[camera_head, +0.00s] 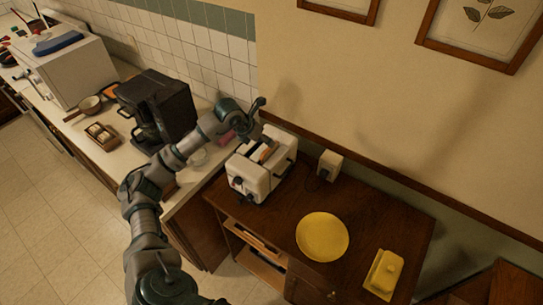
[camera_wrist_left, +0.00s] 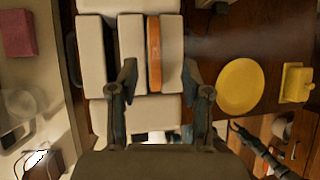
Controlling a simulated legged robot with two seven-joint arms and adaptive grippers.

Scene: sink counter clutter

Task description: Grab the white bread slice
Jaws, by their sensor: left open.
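The bread slice (camera_head: 267,152) stands upright in a slot of the white toaster (camera_head: 245,178), with its brown crust edge showing. In the left wrist view the slice (camera_wrist_left: 154,55) is a narrow orange-brown strip between the white toaster walls (camera_wrist_left: 131,40). My left gripper (camera_head: 259,104) is above the toaster at its back side. In the left wrist view the open fingers (camera_wrist_left: 160,80) are on either side of the slice's line, apart from it and empty. A dark jointed part at the lower right of that view looks like my right gripper (camera_wrist_left: 244,134); its jaws are unclear.
A yellow plate (camera_head: 322,237) and yellow butter dish (camera_head: 383,273) rest on the brown cabinet top (camera_head: 365,215). A white box (camera_head: 330,163) is by the wall. A black coffee maker (camera_head: 160,104) stands on the left counter. The wall rises close behind the toaster.

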